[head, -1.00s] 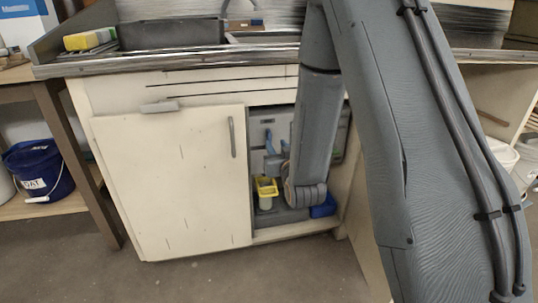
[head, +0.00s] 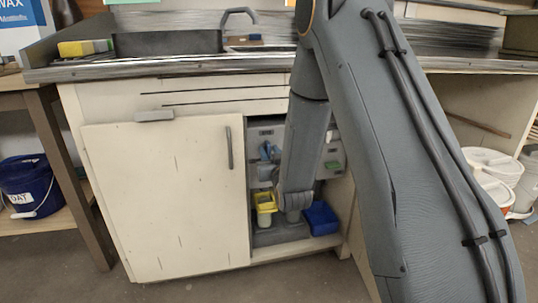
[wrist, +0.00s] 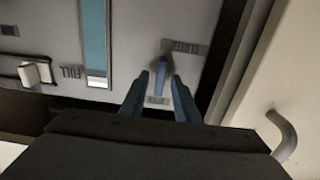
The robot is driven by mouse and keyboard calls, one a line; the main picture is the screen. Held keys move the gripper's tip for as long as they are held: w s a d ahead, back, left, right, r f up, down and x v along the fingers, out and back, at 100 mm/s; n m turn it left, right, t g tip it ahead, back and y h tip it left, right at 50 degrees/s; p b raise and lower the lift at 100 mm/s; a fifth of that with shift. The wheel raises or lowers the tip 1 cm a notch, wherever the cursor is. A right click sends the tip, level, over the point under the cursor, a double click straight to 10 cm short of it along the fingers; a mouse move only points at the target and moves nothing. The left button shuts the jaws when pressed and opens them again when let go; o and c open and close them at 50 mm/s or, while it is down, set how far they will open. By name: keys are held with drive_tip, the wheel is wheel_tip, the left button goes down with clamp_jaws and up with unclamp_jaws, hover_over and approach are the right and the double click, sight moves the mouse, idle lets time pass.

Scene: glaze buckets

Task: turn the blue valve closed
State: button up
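The blue valve handle (wrist: 161,76) is a short, narrow blue bar on a grey panel in the wrist view. Whether the fingertips reach as deep as the handle, I cannot tell. In the head view my arm reaches into the open cabinet under the counter, and the gripper and valve cannot be made out clearly there.
A cream cabinet door (head: 166,200) stands left of the opening.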

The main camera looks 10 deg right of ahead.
drive_tip(key=shift+c, duration=0.2)
clamp_jaws()
drive_tip(key=shift+n, duration=0.3)
drive_tip(key=n+p, duration=0.2)
drive_tip(key=shift+n, duration=0.3)
drive_tip(key=n+p, duration=0.1)
drive_tip(key=n, duration=0.2)
drive_tip(key=shift+a+n+p, duration=0.15)
drive_tip(key=shift+n+p, duration=0.2)
drive_tip(key=shift+n, duration=0.05)
drive_tip(key=n+p, duration=0.2)
drive_tip(key=n, duration=0.3)
drive_tip(key=shift+a+f, duration=0.1)
drive_tip(key=shift+f, duration=0.05)
drive_tip(key=n+p, duration=0.1)
drive_tip(key=n, duration=0.2)
drive_tip(key=n+p, duration=0.1)
drive_tip(key=n, duration=0.1)
drive_tip(key=shift+f+n+p, duration=0.2)
drive_tip(key=shift+n+p, duration=0.15)
drive_tip(key=shift+n, duration=0.05)
